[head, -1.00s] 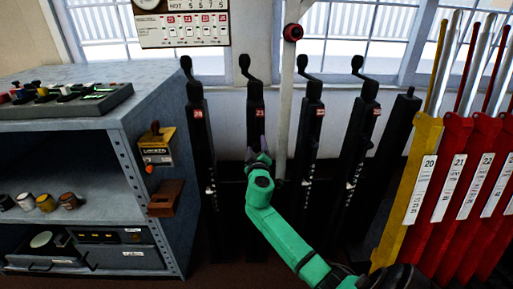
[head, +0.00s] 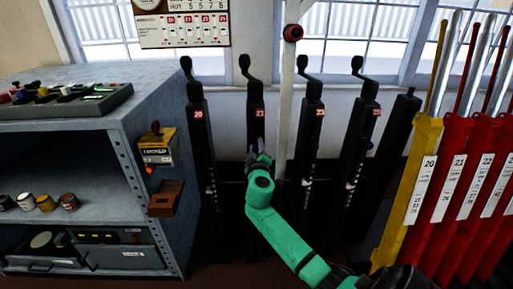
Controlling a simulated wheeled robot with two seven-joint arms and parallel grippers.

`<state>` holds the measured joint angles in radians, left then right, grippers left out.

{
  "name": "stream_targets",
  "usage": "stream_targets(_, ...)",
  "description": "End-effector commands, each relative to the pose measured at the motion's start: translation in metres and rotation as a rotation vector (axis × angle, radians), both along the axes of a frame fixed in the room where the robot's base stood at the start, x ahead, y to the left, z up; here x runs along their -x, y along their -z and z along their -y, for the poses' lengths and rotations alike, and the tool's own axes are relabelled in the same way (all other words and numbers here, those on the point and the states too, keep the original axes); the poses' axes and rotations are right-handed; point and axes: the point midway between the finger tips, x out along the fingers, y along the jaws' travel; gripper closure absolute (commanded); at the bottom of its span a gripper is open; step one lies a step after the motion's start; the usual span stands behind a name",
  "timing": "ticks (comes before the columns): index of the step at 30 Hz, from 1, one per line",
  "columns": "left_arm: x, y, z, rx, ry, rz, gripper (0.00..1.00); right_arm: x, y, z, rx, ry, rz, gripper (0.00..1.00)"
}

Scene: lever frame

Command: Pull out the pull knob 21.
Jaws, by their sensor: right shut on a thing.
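Several black lever posts stand in a row under the window, each with a crank handle on top and a small red number label. The second post from the left (head: 256,107) has a label that I read as 21 or 23. My right gripper (head: 256,150), on the green arm, is at the front of this post, below the label. It is shut on the pull knob, which its fingers and wrist hide. Small pale knobs show on the neighbouring posts, such as the first post (head: 199,122) and the third post (head: 309,122). My left gripper is not in view.
A grey metal shelf (head: 120,125) with a tray and small tins stands at the left. A white pole (head: 289,100) stands between the second and third posts. Yellow and red levers, numbered from 20 (head: 420,188), fill the right side.

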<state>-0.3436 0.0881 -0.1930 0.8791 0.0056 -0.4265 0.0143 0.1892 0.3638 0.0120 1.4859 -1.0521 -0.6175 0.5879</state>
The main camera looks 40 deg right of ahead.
Motion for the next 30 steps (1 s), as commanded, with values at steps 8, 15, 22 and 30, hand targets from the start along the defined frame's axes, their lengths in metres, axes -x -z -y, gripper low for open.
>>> stream_targets(8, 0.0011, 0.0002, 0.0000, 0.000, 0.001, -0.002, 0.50, 0.0000, 0.0004, -0.0001, 0.000, -0.001, -0.001, 1.00)
stream_targets(15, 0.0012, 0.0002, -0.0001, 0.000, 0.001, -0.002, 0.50, 0.0000, 0.0005, -0.0001, -0.001, 0.000, -0.001, 1.00)
stream_targets(22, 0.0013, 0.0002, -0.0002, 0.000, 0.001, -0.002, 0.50, 0.0000, 0.0005, -0.0001, 0.000, -0.001, -0.001, 1.00)
stream_targets(30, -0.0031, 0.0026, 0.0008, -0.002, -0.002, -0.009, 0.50, 0.0088, 0.0028, -0.0071, -0.003, -0.001, 0.000, 1.00)
